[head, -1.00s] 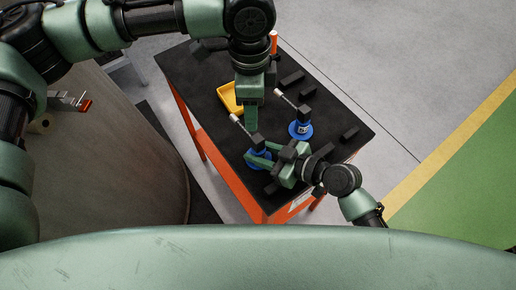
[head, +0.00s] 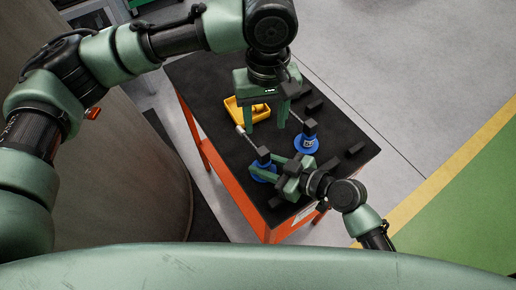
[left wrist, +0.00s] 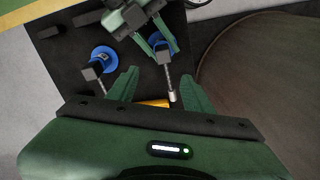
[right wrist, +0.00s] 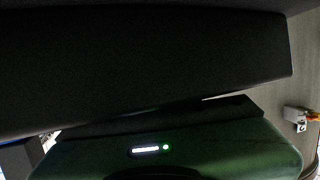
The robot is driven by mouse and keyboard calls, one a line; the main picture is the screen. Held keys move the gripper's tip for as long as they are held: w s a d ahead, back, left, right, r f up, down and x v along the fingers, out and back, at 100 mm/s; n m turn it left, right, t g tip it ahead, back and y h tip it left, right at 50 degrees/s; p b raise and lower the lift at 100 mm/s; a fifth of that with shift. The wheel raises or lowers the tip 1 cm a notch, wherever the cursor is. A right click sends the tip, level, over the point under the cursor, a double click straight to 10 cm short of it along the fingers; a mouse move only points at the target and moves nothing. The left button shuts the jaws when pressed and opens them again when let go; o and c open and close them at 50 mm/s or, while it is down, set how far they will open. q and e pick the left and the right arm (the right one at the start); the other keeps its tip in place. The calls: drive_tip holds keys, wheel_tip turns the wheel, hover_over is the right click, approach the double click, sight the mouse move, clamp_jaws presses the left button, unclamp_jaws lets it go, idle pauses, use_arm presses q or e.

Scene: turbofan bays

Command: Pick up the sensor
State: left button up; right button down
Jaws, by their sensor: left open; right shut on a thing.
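Two sensor-like probes, each with a dark block and a thin rod, stand at blue round bases on the black-topped table. The nearer probe (head: 264,155) has a silver tip, which also shows in the left wrist view (left wrist: 172,96). My right gripper (head: 275,168) is shut on it at the block, above its blue base (head: 258,176). The other probe (head: 309,127) stands free at its blue base (head: 306,145), to the right. My left gripper (head: 266,118) is open and empty above the table, beyond the nearer probe's tip. In the right wrist view a black surface hides the fingertips.
A yellow tray (head: 232,112) sits on the table (head: 215,80) behind my left gripper. Several black blocks (head: 356,149) lie along the table's right side. A large grey-brown cylinder (head: 140,190) stands left of the table. Floor at right is clear.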

sight(261, 148)
use_arm(q)
wheel_tip(261, 148, down, 6)
drive_tip(key=n, duration=0.4)
drive_tip(key=shift+f+n, duration=0.2)
drive_tip(key=shift+n, duration=0.1)
drive_tip(key=shift+s+a+f, duration=0.1)
drive_tip(key=shift+a+f, duration=0.1)
drive_tip(key=shift+f, duration=1.15)
drive_tip(key=shift+a+f, duration=0.2)
drive_tip(key=shift+f, duration=1.1)
clamp_jaws()
